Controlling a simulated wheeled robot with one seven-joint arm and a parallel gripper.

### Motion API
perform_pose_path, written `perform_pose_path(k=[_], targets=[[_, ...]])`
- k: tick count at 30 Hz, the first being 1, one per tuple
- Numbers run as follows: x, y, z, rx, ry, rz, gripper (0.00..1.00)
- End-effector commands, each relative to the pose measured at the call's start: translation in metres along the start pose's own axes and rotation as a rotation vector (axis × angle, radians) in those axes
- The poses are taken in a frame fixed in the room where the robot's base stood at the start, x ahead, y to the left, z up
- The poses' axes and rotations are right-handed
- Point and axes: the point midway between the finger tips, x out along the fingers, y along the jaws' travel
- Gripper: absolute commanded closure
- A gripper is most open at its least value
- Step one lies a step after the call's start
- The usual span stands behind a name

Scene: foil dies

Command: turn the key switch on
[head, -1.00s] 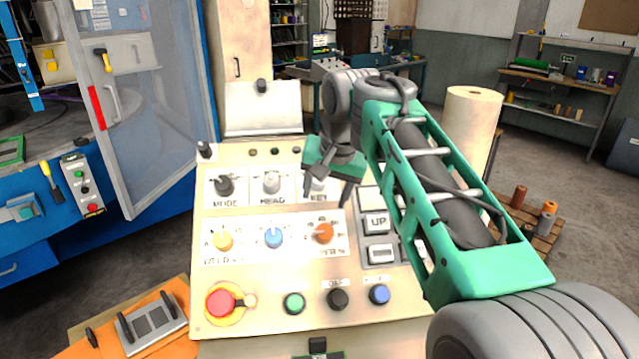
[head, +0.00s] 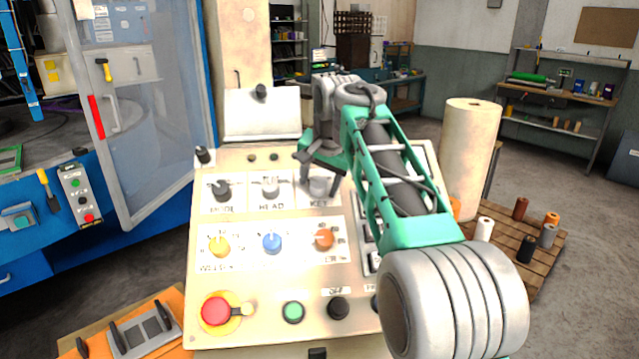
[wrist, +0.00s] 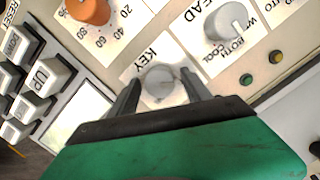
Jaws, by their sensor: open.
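The key switch (head: 319,186) is a round grey metal switch above the "KEY" label, at the right of the panel's top row. In the wrist view the key switch (wrist: 159,82) sits between and just beyond the fingertips. My gripper (head: 322,170) is open, its dark fingers spread on either side of the switch. The wrist view also shows my gripper (wrist: 160,95) with a gap on both sides; I cannot tell whether either finger touches it. My arm hides part of the panel's right side.
The HEAD knob (head: 271,188) and MODE knob (head: 222,191) are left of the key switch. An orange knob (head: 324,239) lies below it. Grey push-buttons, including UP (wrist: 47,77), stand beside it. A red emergency button (head: 216,310) is at the lower left.

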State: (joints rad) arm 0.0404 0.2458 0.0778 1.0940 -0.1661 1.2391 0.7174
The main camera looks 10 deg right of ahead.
Motion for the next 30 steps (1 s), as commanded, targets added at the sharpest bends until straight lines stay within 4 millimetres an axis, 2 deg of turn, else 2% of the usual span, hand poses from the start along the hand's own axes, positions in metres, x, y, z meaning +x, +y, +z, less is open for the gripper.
perform_pose_path(k=[2,5,23,30], targets=[[-0.0004,-0.0001,0.0000,0.000,0.000,0.000,0.43],[-0.0005,-0.0001,0.0000,0.000,0.000,0.000,0.50],[-0.0008,-0.0001,0.0000,0.000,0.000,0.000,1.00],[-0.0014,-0.0002,-0.0002,0.006,0.000,-0.001,1.00]])
